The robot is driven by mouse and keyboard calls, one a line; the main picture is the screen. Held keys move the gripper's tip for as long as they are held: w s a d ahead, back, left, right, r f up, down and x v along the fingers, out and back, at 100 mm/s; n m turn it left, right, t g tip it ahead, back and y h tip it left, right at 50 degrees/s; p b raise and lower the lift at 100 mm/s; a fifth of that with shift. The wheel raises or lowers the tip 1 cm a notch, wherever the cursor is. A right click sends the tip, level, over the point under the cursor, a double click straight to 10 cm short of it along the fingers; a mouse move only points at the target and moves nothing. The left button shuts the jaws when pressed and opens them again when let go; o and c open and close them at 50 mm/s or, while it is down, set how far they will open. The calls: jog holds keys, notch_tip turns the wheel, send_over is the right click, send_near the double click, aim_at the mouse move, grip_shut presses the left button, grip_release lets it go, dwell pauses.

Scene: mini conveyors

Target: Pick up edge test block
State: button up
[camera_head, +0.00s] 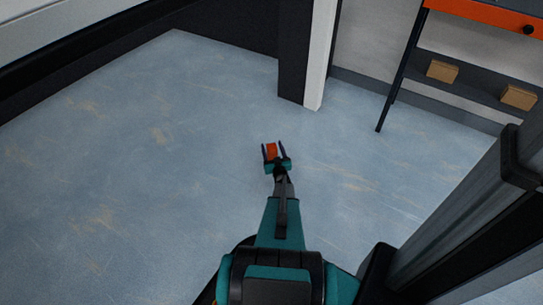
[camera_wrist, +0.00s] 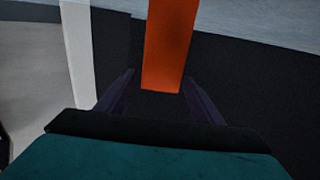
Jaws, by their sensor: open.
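An orange block (camera_head: 271,150), which looks like the edge test block, shows between the two fingers of my gripper (camera_head: 274,152) in the head view. In the wrist view the orange block (camera_wrist: 168,45) is a long upright shape running from the top edge down between the dark fingers of my gripper (camera_wrist: 160,76). The gripper is open, with one finger on each side of the block. A gap shows between the left finger and the block; contact on the right side is unclear. What supports the block cannot be seen.
Blue-grey floor (camera_head: 130,150) lies open around the gripper. A white post (camera_head: 320,55) and dark panel (camera_head: 293,50) stand beyond it. At upper right is an orange-edged table (camera_head: 490,12), with cardboard boxes (camera_head: 442,71) on a dark shelf (camera_head: 480,88).

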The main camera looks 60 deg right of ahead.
jog(key=b+x, duration=0.1)
jog(key=x, duration=0.3)
jog(key=shift+w+d+f+b, duration=0.2)
jog(key=shift+w+d+b, duration=0.05)
jog(key=shift+b, duration=0.15)
grip_shut()
dwell(0.4)
